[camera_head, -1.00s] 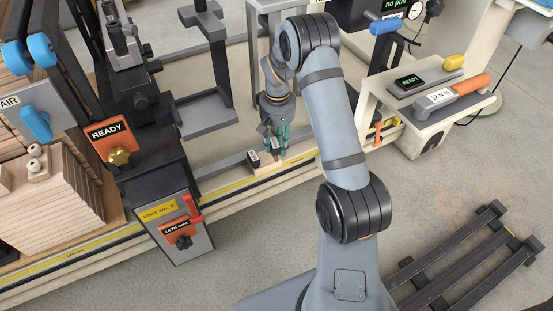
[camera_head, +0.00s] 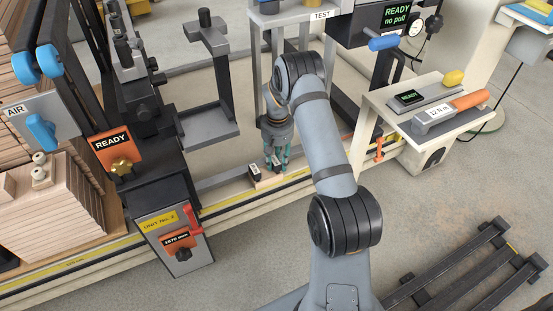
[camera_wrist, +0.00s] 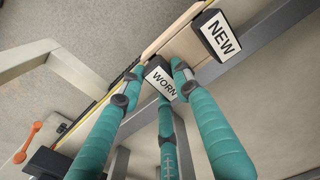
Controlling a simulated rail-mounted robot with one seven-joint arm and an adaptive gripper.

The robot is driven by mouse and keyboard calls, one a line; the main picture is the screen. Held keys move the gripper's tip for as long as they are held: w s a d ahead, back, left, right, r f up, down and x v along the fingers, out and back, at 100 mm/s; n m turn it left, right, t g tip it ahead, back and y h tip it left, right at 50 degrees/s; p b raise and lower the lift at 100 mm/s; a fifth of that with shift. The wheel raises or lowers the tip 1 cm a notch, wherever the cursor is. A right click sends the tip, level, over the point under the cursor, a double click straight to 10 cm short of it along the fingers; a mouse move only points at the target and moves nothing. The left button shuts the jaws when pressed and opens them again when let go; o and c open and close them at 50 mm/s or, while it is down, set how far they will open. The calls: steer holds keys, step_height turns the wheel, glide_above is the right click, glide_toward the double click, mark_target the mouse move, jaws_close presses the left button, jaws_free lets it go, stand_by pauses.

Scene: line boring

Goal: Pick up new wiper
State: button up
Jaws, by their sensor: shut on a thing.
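Two small dark blocks with white labels are at a pale wooden holder (camera_head: 266,182) on the rail's front edge. The wrist view shows the new wiper (camera_wrist: 219,34), labelled NEW, at the upper right, apart from my fingers. The worn wiper (camera_wrist: 160,80), labelled WORN, is between the teal fingertips of my gripper (camera_wrist: 156,76), which is shut on it. In the head view my gripper (camera_head: 276,160) points down at the right-hand block, and the other block (camera_head: 255,172) stands free to its left. I cannot tell whether the gripped block is lifted off the holder.
A grey metal stand (camera_head: 211,125) rises behind and left. A black machine unit with an orange READY sign (camera_head: 112,144) stands further left. At right is a cream table (camera_head: 400,104) with an orange-handled torque tool (camera_head: 450,107). A TEST frame (camera_head: 320,15) stands behind my arm.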

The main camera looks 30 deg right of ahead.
mark_target(277, 160)
steer(key=shift+f, duration=0.1)
steer(key=o, duration=1.2)
steer(key=shift+o, duration=0.7)
steer(key=shift+r+p, duration=1.1)
steer(key=shift+r, duration=1.85)
